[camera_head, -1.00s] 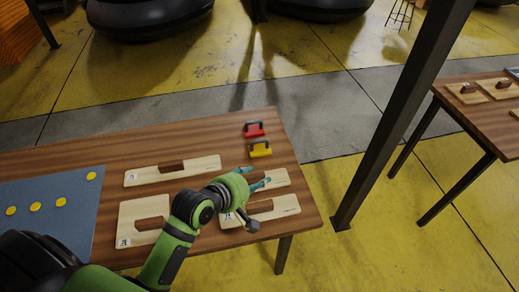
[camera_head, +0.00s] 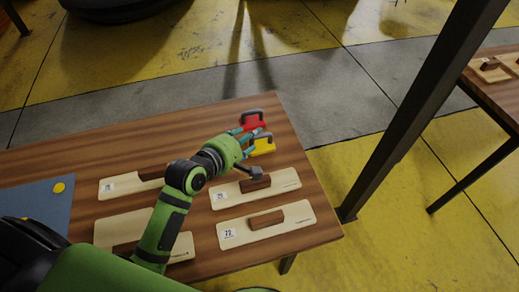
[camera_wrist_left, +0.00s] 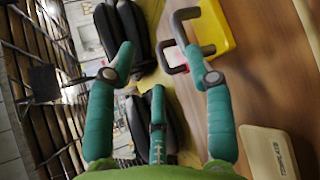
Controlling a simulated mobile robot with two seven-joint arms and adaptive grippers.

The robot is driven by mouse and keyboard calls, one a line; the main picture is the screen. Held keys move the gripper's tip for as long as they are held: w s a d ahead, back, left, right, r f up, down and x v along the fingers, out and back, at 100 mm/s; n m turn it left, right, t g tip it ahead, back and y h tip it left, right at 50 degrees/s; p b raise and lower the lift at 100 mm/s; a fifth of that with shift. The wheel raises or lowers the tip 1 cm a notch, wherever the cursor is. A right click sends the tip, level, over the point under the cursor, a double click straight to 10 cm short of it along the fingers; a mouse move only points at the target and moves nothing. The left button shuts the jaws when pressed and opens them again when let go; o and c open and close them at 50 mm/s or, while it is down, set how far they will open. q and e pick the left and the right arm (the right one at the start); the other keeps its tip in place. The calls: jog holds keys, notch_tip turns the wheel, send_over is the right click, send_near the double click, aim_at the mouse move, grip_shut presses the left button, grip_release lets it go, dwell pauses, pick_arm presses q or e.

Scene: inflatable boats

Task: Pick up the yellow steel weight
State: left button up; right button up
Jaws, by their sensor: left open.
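The yellow steel weight (camera_head: 265,147) lies near the right end of the wooden table (camera_head: 120,140). In the left wrist view the yellow weight (camera_wrist_left: 217,25) shows at the upper right, its dark handle standing out to the left. The red weight (camera_head: 254,119) is just behind it and is mostly hidden by a finger in the wrist view (camera_wrist_left: 181,69). My left gripper (camera_head: 251,141) is open with its teal fingers beside the two weights, overlapping them in the head view. In the wrist view the space between the fingers (camera_wrist_left: 158,80) is empty of either weight's body.
Several pale wooden boards with brown blocks, such as this one (camera_head: 265,224), lie in front of the weights. A blue mat (camera_head: 40,200) lies at left. A dark post (camera_head: 410,110) stands right of the table. The table's back middle is clear.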

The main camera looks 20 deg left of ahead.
aim_at(260, 135)
pick_arm(q)
jog(key=shift+w+d+f, duration=0.2)
jog(key=shift+w+f, duration=0.4)
jog(key=shift+f, duration=0.35)
jog(key=x, duration=0.5)
jog(key=shift+s+f, duration=0.1)
jog(key=shift+f, duration=0.25)
jog(key=shift+w+d+f, duration=0.1)
jog(key=shift+w+f, duration=0.1)
jog(key=shift+w, duration=0.15)
pick_arm(e)
jog(key=shift+s+f, duration=0.25)
jog(key=shift+f, duration=0.1)
pick_arm(q)
jog(key=shift+s, duration=0.1)
jog(key=shift+c, duration=0.4)
grip_shut()
jog(key=shift+r, duration=0.2)
pick_arm(e)
jog(key=shift+s+d, duration=0.25)
jog(key=shift+d, duration=0.15)
